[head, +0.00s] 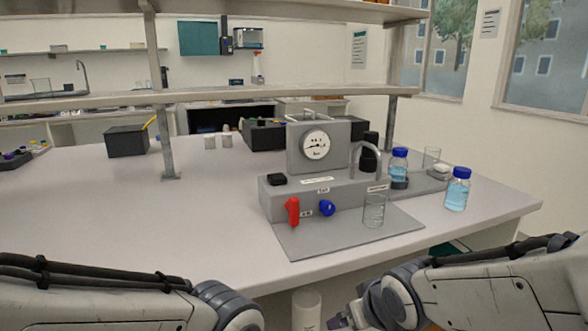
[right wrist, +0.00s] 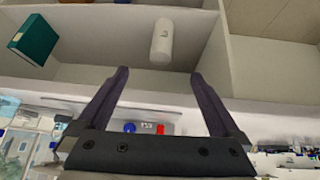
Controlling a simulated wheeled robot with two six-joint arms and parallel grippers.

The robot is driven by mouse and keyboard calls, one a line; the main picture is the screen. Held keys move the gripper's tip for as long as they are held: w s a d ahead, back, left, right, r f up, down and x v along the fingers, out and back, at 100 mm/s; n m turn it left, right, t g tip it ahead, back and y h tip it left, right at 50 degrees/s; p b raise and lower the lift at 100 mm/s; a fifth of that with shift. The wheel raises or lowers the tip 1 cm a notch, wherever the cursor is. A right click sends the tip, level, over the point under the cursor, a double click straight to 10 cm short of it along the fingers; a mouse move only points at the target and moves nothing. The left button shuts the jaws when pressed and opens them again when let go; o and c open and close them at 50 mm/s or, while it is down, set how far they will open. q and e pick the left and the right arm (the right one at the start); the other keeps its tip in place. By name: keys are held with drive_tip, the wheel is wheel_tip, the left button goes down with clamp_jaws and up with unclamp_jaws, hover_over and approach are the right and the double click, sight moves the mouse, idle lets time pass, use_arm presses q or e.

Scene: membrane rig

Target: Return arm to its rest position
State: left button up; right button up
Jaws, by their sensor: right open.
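My right arm comes in at the lower right of the head view, low in front of the bench. My right gripper (head: 345,318) is partly in view at the bottom edge. In the right wrist view its two dark fingers (right wrist: 160,74) are spread apart with nothing between them. My left arm lies across the lower left of the head view, and its gripper does not show. The membrane rig (head: 310,195) stands on the bench with a red lever (head: 293,211), a blue knob (head: 327,208) and a round gauge (head: 315,145). Neither arm touches it.
A glass beaker (head: 374,211) stands under the rig's curved spout. Blue-capped bottles (head: 457,190) stand to the right. A shelf post (head: 163,110) rises at the left. A white cylinder (right wrist: 162,42) and a green binder (right wrist: 34,40) are below the bench. The bench's left front is clear.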

drive_tip(key=s+a+f+n+g, duration=0.1)
drive_tip(key=s+a+n+g, duration=0.15)
drive_tip(key=s, duration=0.65)
drive_tip(key=s+a+f+n+g, duration=0.2)
drive_tip(key=s+a+g, duration=0.2)
drive_tip(key=s, duration=0.4)
wheel_tip(320, 180, up, 13)
drive_tip(key=p, duration=1.2)
drive_tip(key=shift+s+p, duration=0.3)
drive_tip(key=shift+p, duration=0.1)
drive_tip(key=shift+m, duration=0.25)
